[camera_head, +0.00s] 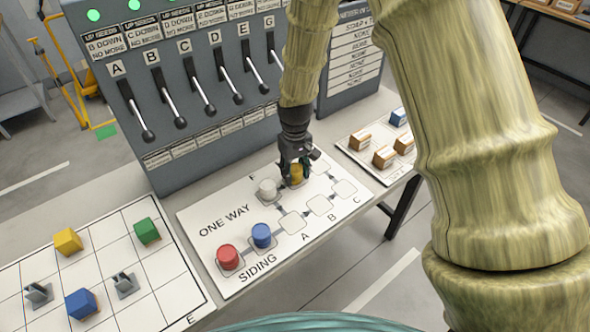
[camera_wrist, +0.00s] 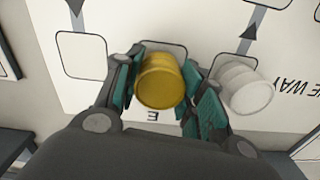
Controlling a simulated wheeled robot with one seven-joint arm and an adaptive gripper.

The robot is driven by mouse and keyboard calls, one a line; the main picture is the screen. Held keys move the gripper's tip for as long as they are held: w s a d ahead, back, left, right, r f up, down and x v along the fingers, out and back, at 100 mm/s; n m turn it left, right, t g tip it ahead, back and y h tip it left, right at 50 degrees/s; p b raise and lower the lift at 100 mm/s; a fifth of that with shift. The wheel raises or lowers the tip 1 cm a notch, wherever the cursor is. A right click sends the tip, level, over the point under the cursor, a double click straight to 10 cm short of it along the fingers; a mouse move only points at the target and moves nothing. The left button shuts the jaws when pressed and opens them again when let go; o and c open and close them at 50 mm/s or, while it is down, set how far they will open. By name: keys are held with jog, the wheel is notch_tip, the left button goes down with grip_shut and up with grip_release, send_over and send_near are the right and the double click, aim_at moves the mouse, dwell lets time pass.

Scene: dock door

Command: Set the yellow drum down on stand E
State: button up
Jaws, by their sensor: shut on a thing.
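The yellow drum (camera_head: 296,174) is between the fingers of my gripper (camera_head: 296,168), over the back row of the white board. In the wrist view the yellow drum (camera_wrist: 160,82) is seen from above with teal finger pads on both sides, and my gripper (camera_wrist: 160,90) is shut on it. Stand E (camera_wrist: 163,44) shows as a rounded outline around the drum, with the letter E just below it. The drum covers most of the stand. I cannot tell whether its base touches the stand.
A white drum (camera_head: 267,188) stands close beside the yellow one. A blue drum (camera_head: 261,235) and a red drum (camera_head: 228,257) stand at the siding. Front stands A (camera_head: 292,222), B (camera_head: 320,205) and C (camera_head: 344,188) are empty. The lever panel (camera_head: 200,90) rises behind.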

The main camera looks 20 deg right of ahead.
aim_at(295, 168)
jog(key=shift+f, duration=0.15)
jog(key=o, duration=1)
notch_tip(295, 168, up, 12)
jog(key=shift+r+b, duration=0.2)
jog(key=shift+b, duration=0.85)
